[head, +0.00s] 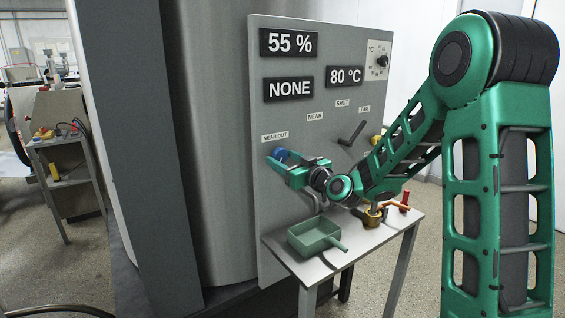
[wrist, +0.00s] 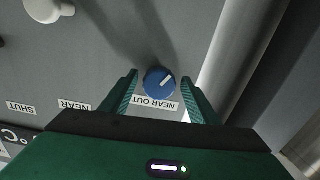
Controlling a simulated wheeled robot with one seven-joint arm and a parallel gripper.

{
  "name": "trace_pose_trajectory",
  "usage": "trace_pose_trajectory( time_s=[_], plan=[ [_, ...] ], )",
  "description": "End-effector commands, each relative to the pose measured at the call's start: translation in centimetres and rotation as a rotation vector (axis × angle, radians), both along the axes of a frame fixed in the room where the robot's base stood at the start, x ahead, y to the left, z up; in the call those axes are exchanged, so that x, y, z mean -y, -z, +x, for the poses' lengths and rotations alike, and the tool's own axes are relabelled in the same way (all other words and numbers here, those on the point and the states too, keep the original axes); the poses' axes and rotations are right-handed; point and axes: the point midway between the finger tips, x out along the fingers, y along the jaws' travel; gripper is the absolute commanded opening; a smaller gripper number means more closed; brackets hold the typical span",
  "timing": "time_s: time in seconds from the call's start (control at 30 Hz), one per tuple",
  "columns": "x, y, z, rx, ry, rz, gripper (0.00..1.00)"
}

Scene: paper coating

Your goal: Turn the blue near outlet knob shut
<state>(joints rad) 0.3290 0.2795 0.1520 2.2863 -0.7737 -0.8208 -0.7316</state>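The blue near outlet knob (wrist: 158,82) is round with a white pointer line, above an upside-down "NEAR OUT" label (wrist: 155,102) in the wrist view. The line slants up to the right there. In the head view the knob (head: 280,154) shows on the left part of the grey panel, partly covered by my gripper. My gripper (head: 277,165) is at the panel, just in front of the knob. In the wrist view its two green fingers stand apart on either side of the knob, with visible gaps, so it is open and not touching the knob's sides.
The panel (head: 262,110) carries displays reading 55 %, NONE and 80 °C, a black dial (head: 383,61) and a black lever (head: 352,133). Below my arm, a small table (head: 290,258) holds a green scoop-like tray (head: 315,236) and a brass valve piece (head: 372,215). A steel drum stands left.

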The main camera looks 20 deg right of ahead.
Motion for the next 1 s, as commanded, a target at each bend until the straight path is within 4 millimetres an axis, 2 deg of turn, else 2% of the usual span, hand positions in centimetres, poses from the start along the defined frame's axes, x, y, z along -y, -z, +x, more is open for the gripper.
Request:
trace_pose_trajectory(
  time_s=[0.03, 0.13, 0.57, 1.0],
  plan=[
    [0.02, 0.00, 0.00, 0.000, 0.000, 0.000, 0.42],
    [0.02, -0.01, -0.01, 0.000, 0.000, 0.000, 0.18],
    [0.00, -0.01, -0.04, -0.021, 0.000, 0.064, 0.17],
    [-0.05, -0.03, -0.09, -0.130, 0.001, 0.400, 0.17]
  ],
)
